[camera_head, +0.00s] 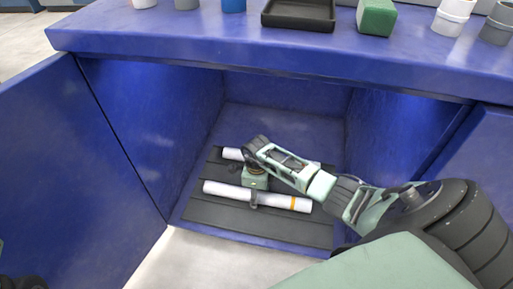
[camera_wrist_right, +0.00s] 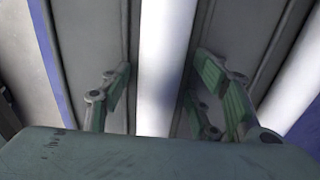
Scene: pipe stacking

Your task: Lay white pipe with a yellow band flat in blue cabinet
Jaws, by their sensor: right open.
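The white pipe with a yellow band (camera_head: 222,189) lies flat on the dark slatted floor of the blue cabinet (camera_head: 160,125), near its front. Its yellow band is toward the right end. My right gripper (camera_head: 254,202) reaches down into the cabinet over this pipe, left of the band. In the right wrist view a white pipe (camera_wrist_right: 164,35) runs between the two fingers of the right gripper (camera_wrist_right: 160,75), which are apart with gaps on both sides. No band shows there. My left gripper does not show clearly.
Another white pipe (camera_head: 232,154) lies farther back, partly hidden by my right arm. The cabinet's open left door (camera_head: 70,170) stands to the left. A black tray (camera_head: 298,15), a green block (camera_head: 377,17) and several small cylinders are on the cabinet top.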

